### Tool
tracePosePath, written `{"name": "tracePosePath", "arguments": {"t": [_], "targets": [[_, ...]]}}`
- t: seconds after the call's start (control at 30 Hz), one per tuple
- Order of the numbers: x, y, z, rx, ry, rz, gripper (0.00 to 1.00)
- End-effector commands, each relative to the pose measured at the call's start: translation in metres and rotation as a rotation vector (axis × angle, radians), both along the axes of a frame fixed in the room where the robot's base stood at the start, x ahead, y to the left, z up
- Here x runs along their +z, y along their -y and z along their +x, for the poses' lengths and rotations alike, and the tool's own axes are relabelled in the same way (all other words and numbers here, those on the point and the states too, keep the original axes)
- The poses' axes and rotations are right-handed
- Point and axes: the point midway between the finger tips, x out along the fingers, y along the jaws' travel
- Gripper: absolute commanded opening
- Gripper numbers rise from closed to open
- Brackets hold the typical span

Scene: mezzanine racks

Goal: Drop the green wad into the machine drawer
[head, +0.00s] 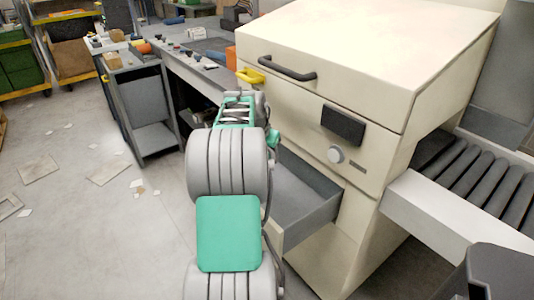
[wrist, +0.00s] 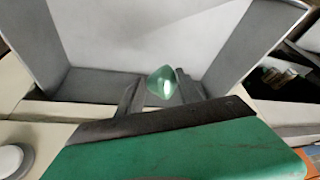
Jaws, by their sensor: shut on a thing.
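The green wad (wrist: 163,82) is a small, shiny, rounded lump between the fingertips of my gripper (wrist: 161,90) in the wrist view. My gripper is shut on it. Behind the wad in the wrist view is the open drawer (wrist: 250,45), with grey walls and a pale floor. The wad appears over the drawer; its exact height cannot be told. In the head view the grey drawer (head: 312,222) is pulled out from the cream machine (head: 380,55). My arm covers the drawer's left part there, and the wad and fingertips are hidden.
A roller conveyor (head: 480,175) adjoins the machine on the right. A grey workbench (head: 190,70) with tools stands behind to the left. The machine has a dark handle (head: 287,69) and a round knob (head: 336,154). The floor at left is open, with scattered flat scraps.

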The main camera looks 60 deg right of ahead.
Motion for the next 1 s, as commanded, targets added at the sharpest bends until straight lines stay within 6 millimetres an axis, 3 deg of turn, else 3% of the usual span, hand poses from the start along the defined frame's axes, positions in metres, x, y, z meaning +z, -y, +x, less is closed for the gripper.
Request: {"name": "tracePosePath", "arguments": {"t": [0.17,0.2,0.5,0.77,1.0], "targets": [[0.001,0.000,0.000,0.000,0.001,-0.001,0.05],[0.001,0.000,0.000,0.000,0.001,-0.001,0.44],[0.001,0.000,0.000,0.000,0.001,0.000,0.68],[0.003,-0.001,0.000,0.000,0.001,-0.001,0.68],[0.043,-0.015,0.002,0.001,0.003,-0.004,0.68]]}}
